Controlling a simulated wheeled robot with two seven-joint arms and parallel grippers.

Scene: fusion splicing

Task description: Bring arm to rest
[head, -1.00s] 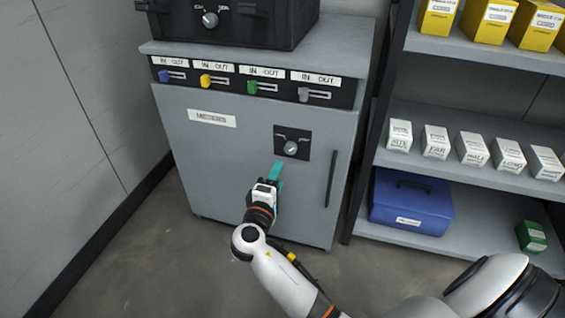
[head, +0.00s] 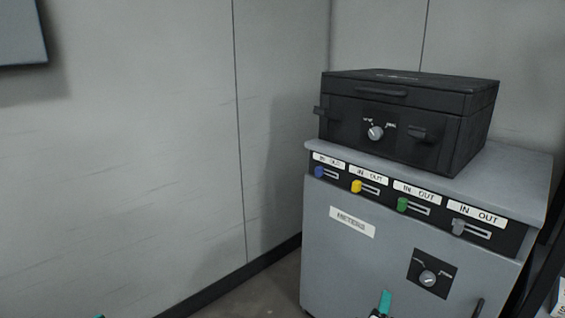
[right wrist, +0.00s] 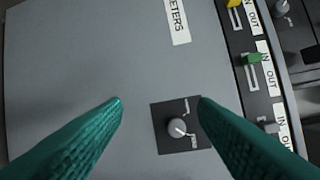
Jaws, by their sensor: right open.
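My right gripper (head: 384,304) shows at the bottom edge of the head view, in front of the grey METERS cabinet (head: 335,262). In the right wrist view my right gripper (right wrist: 160,103) is open, with its two teal fingers wide apart and nothing between them. The cabinet's round knob (head: 428,279) on a black plate lies ahead of the fingers; in the right wrist view the knob (right wrist: 177,127) shows between them, apart from both. A tiny teal tip, probably my left gripper (head: 100,316), shows at the bottom left of the head view; its jaws are cut off.
A black case (head: 410,118) with a dial stands on the cabinet. Blue, yellow, green and grey sliders with IN/OUT labels line the cabinet's upper front. A vertical door handle (head: 477,308) is at lower right. Walls close off the left and back.

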